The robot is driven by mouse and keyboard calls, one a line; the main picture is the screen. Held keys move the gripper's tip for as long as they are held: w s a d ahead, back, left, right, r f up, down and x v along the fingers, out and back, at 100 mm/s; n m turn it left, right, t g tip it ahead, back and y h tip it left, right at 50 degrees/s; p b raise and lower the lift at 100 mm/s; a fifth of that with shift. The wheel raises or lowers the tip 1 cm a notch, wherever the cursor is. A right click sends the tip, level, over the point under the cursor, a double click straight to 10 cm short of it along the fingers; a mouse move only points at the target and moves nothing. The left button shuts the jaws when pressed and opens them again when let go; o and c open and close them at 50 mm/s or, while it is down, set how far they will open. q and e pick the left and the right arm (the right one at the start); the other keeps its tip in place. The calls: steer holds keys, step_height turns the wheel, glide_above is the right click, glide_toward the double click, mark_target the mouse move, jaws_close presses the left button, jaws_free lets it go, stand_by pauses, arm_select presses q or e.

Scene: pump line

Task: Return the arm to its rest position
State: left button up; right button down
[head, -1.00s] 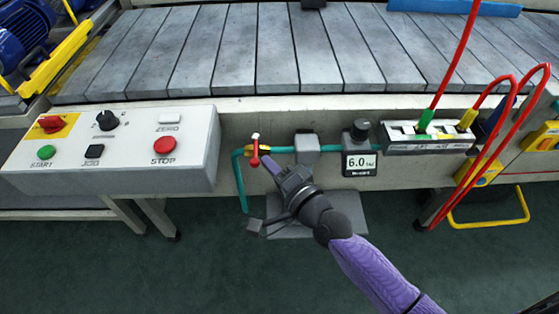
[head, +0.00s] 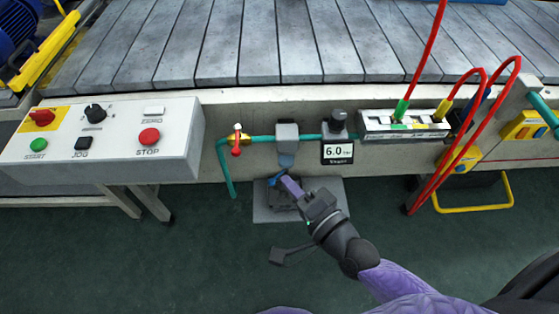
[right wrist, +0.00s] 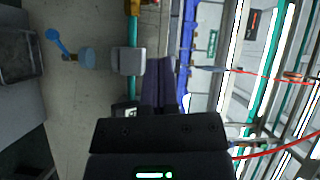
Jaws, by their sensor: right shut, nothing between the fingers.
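My right arm, with a purple sleeve, comes in from the lower right of the head view. Its gripper (head: 287,184) is shut and empty, in front of the machine's lower side, below the grey block on the teal pipe (head: 262,139). It is apart from the red-handled valve (head: 237,141), whose red handle hangs down. In the right wrist view the shut purple fingers (right wrist: 165,85) show with nothing between them. My left gripper is not in view.
A control box (head: 100,165) with START, JOG, ZERO and STOP stands at left. A gauge (head: 337,150) reads 6.0. Red hoses (head: 475,130) loop at right, near a yellow rail (head: 475,209). A grey plate (head: 330,190) lies behind the gripper. The dark green floor in front is open.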

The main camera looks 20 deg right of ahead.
steer(key=s+d+f+n+g+h+p, duration=0.2)
steer(key=s+d+f+n+g, duration=0.15)
steer(key=f, duration=0.45)
steer(key=s+d+f+n+g+h+p, duration=0.1)
steer(key=s+d+f+n+g+p, duration=0.15)
steer(key=s+f, duration=0.4)
arm_select(q)
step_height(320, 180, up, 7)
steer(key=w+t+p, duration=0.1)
steer(key=p, duration=0.2)
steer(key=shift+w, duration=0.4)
arm_select(e)
steer(key=s+d+f+n+g+h, duration=0.1)
steer(key=s+f+n+g, duration=0.2)
steer(key=s, duration=0.5)
steer(key=s+d+f+n+g+h, duration=0.1)
steer(key=s+f+n+g, duration=0.2)
steer(key=s, duration=0.6)
steer(key=s+d+f+n+g+h, duration=0.1)
steer(key=s+f+n+g, duration=0.2)
steer(key=s, duration=0.6)
steer(key=shift+s+d+f+g, duration=0.25)
steer(key=shift+f+g, duration=0.3)
steer(key=shift+g, duration=0.45)
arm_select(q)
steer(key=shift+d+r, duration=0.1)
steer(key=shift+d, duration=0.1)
arm_select(e)
steer(key=shift+w, duration=0.1)
